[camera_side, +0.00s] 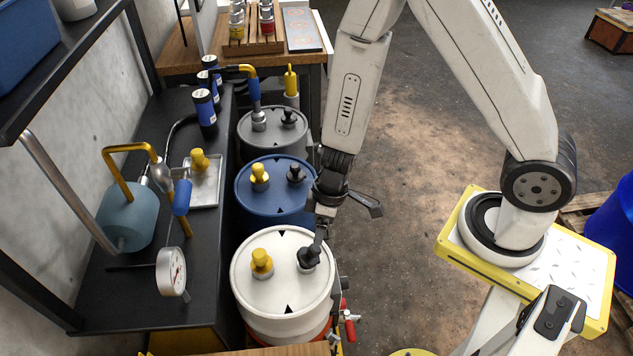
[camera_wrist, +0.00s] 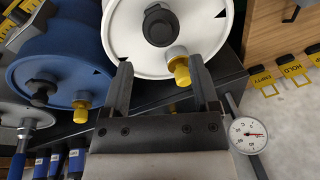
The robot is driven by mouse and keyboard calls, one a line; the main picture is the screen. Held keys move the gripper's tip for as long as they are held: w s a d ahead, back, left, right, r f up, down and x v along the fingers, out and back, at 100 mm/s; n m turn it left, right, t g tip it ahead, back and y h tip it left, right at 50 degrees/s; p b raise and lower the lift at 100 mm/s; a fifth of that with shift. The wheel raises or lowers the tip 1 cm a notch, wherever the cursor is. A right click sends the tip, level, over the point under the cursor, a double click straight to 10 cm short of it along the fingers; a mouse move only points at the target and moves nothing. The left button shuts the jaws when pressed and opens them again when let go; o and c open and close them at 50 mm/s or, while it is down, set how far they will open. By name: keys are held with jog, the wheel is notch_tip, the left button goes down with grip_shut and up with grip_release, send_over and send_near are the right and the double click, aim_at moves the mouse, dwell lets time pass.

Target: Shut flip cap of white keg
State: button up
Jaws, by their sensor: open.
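The white keg (camera_side: 283,295) stands nearest the camera in the row; in the wrist view its white lid (camera_wrist: 205,30) is at the top. The lid carries a black cap (camera_side: 309,258) on the right and a yellow fitting (camera_side: 262,262) on the left. The black cap (camera_wrist: 160,26) lies beyond my fingertips in the wrist view, and the yellow fitting (camera_wrist: 180,68) shows between the fingers. I cannot tell whether the cap's flip part is up or down. My gripper (camera_wrist: 161,66) is open and empty. In the side view my gripper (camera_side: 320,238) is close above the black cap; contact is unclear.
A blue drum (camera_side: 275,205) and a grey drum (camera_side: 272,130) stand behind the white keg. A black bench (camera_side: 130,285) on the left holds a gauge (camera_side: 172,271), a teal cylinder (camera_side: 126,217) and a metal tray (camera_side: 205,185). Open floor (camera_side: 410,150) lies to the right.

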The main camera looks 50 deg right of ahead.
aim_at(316, 248)
jog(key=shift+s, duration=0.15)
jog(key=shift+s+d+f+t+y, duration=0.2)
jog(key=shift+s+t+y, duration=0.15)
jog(key=shift+t, duration=0.25)
jog(key=shift+s+d+f+t+y, duration=0.1)
jog(key=shift+s+d+t+y, duration=0.15)
jog(key=shift+t, duration=0.35)
jog(key=shift+a+f, duration=0.1)
jog(key=shift+x, duration=3.75)
